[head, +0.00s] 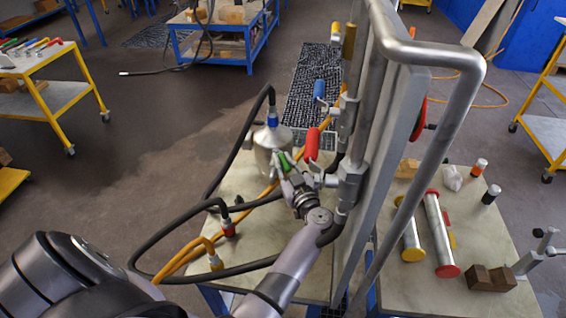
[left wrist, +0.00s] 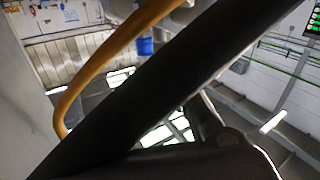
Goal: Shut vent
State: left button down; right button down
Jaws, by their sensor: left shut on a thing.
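My left gripper (head: 288,168) reaches in front of the upright metal panel (head: 371,150), beside a steel vessel (head: 271,143). It is shut, with a green handle (head: 284,161) at its fingertips, partly hidden by the fingers. Just right of it a red handle (head: 312,145) stands upright on the panel's pipework. A blue handle (head: 319,89) and a yellow handle (head: 348,42) are higher up. No label shows which one is the vent. The left wrist view shows no handle. A thick black hose (left wrist: 165,85) and a yellow hose (left wrist: 90,75) cross it.
Black and yellow hoses (head: 176,262) loop over the pale bench left of the gripper. A bent steel rail (head: 440,55) rises beside the panel. Capped cylinders (head: 440,235) and bottles lie or stand on the right bench. Open floor (head: 150,120) extends to the left.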

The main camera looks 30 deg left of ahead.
pick_arm(q)
jog(key=shift+f, duration=0.1)
jog(key=c, duration=1.5)
grip_release()
jog(key=shift+d, duration=0.1)
pick_arm(e)
jog(key=shift+w+d, duration=0.1)
jog(key=shift+d, duration=0.45)
jog(key=shift+a, duration=0.1)
